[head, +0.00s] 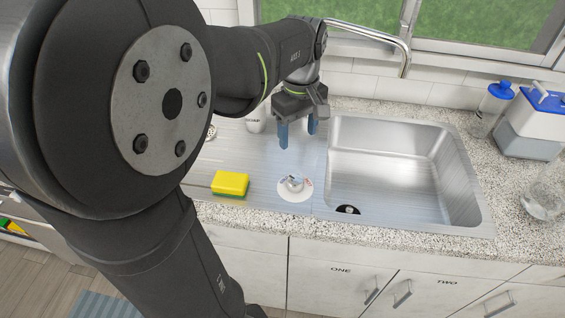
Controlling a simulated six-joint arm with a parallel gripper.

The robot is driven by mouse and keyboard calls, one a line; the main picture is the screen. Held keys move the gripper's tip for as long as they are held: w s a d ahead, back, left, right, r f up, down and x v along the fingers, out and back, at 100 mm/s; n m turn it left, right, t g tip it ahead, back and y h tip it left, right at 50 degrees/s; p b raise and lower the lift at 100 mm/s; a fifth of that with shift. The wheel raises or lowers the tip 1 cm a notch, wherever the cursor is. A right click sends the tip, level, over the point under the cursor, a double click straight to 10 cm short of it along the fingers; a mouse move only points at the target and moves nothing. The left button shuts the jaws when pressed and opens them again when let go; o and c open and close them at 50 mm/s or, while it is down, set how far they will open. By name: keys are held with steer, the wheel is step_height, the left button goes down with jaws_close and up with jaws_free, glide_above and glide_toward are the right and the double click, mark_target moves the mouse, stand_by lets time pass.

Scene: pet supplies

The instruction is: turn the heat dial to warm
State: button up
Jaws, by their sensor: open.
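The heat dial (295,186) is a small knob on a white round plate with coloured marks, on the steel surface left of the sink basin. Its marks are too small to read, so I cannot tell where it points. My gripper (297,136) points down with its two blue fingers apart and nothing between them. In the picture it is above and behind the dial, not touching it.
A yellow sponge (230,183) lies left of the dial. The sink basin (390,165) is to the right, under a tap (380,36). A blue-capped bottle (490,108) and a blue-lidded container (535,125) stand far right. A white cup (255,122) is partly hidden behind my arm.

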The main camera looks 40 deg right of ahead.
mark_target(296, 179)
step_height(296, 179, down, 16)
stand_by(0.4)
steer(key=c, duration=1)
steer(key=shift+o, duration=0.2)
steer(key=shift+m, duration=0.4)
steer(key=m, duration=0.5)
steer(key=shift+m, duration=0.3)
steer(key=m, duration=0.5)
steer(key=shift+m, duration=0.3)
